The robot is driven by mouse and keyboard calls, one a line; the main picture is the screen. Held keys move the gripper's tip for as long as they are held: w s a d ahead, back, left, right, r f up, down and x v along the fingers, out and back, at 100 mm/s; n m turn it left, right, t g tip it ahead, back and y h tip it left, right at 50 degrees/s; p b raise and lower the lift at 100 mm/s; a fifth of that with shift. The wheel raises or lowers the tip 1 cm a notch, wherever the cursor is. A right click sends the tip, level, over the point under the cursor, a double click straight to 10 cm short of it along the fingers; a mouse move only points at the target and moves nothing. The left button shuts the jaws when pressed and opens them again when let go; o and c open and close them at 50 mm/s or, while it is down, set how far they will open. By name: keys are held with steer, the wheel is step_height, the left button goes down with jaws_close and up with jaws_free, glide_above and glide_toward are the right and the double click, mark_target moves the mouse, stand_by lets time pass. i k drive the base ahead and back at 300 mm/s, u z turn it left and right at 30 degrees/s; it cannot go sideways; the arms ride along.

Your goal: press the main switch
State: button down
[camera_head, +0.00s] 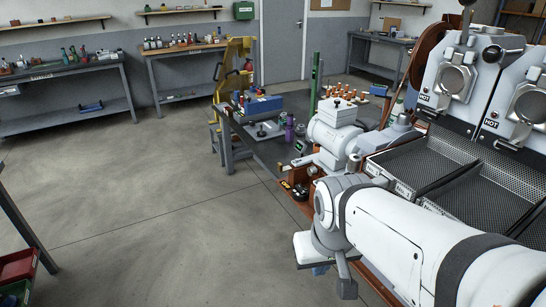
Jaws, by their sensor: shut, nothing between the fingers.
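My gripper (347,287) shows in the head view at the end of my white arm, at lower centre right. Its grey fingers point down and look shut, with nothing seen between them. Part of it is hidden behind the wrist. Small dark round controls (300,192) sit on the brown front edge of the roaster bench, above and left of my gripper in the picture and apart from it. I cannot tell which of them is the main switch. My arm hides part of the bench front.
The roaster (455,80) with "HOT" labels and perforated cooling trays (425,160) stands at the right. A dark table (262,150) with a blue box (262,105) and bottles stands behind. The grey floor at left centre is clear.

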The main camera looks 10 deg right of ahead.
mark_target(299, 187)
steer(key=u, duration=1.75)
steer(key=i, duration=1.15)
steer(key=z, duration=2.35)
steer(key=i, duration=1)
